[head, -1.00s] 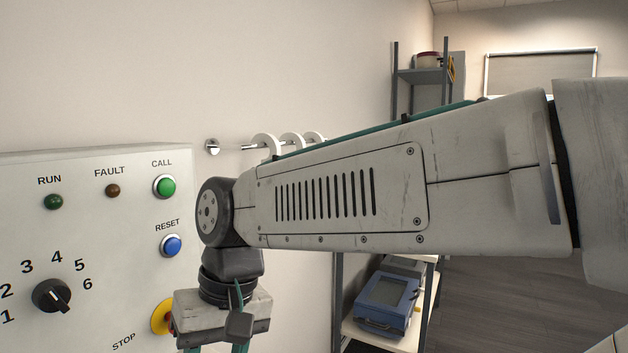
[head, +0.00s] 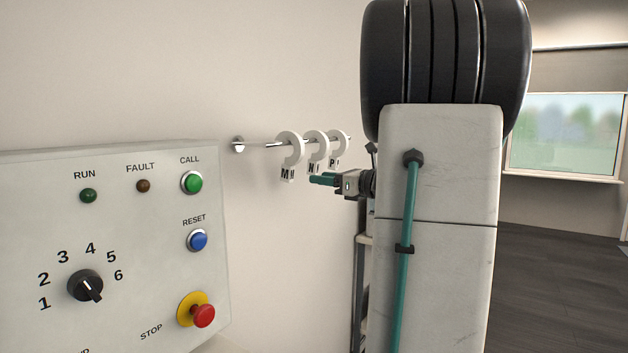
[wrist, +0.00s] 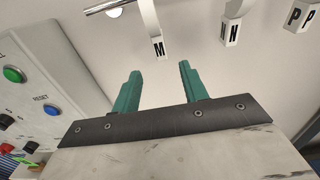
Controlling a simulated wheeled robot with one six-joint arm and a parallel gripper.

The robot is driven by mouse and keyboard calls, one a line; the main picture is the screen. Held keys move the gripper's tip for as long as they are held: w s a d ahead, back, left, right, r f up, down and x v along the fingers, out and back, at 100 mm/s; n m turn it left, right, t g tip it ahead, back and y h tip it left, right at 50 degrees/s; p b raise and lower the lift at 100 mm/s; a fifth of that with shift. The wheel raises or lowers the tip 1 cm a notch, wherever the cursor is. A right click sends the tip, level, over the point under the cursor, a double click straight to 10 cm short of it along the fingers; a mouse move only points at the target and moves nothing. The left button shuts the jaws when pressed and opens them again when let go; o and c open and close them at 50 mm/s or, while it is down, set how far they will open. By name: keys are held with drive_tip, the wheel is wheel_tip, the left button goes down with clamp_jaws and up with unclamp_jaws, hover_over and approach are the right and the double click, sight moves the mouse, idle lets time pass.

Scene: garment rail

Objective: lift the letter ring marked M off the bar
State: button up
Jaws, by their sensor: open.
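The letter ring marked M (head: 289,150) hangs on the bar (head: 272,145), the nearest to the left of three white rings. In the wrist view its M tag (wrist: 158,48) hangs ahead of the fingers, seen above the gap between them. My gripper (head: 318,179) is below and to the right of the M ring in the head view, near the ring marked N (head: 316,148). In the wrist view my gripper (wrist: 158,80) has its two green fingers apart, with nothing between them. The fingers appear clear of the rings.
The ring marked P (head: 340,145) hangs beyond N. The N tag (wrist: 231,32) is right of M in the wrist view. The bar's wall mount (head: 238,145) is at left. A control panel (head: 120,240) with buttons and a dial stands at lower left. A window (head: 565,135) is far right.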

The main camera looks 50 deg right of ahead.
sight(292, 173)
drive_tip(key=shift+w+a, duration=0.2)
drive_tip(key=shift+w, duration=2)
drive_tip(key=shift+w+a, duration=0.15)
drive_tip(key=shift+w, duration=2)
drive_tip(key=shift+w+a, duration=0.2)
drive_tip(key=shift+w, duration=2)
clamp_jaws()
drive_tip(key=shift+r, duration=0.2)
drive_tip(key=shift+r, duration=1.3)
drive_tip(key=s, duration=0.7)
drive_tip(key=shift+d, duration=0.3)
